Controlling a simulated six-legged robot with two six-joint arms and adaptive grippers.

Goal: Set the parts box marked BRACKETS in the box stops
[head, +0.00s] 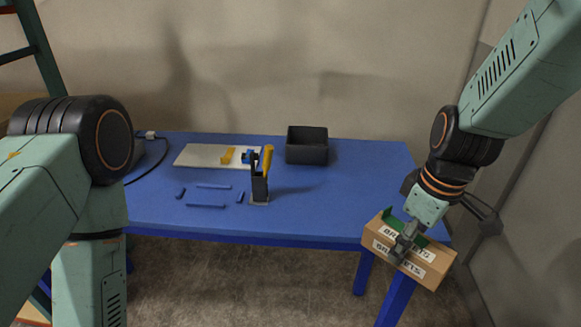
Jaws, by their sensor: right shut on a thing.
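The cardboard parts box (438,272) shows two white labels reading BRACKETS, partly covered by my gripper. It is tilted in the picture, at the table's front right corner. My right gripper (402,246) is shut on the box near the middle of its near side. The box stops (213,186) are several thin blue strips on the blue table, set around a bare rectangle at the left centre. No box stands between them. My left arm comes in at the left, and its gripper is out of view.
Behind are a pale board (200,156) with a yellow piece and a dark open bin (307,149). The blue table (340,205) is clear at the right.

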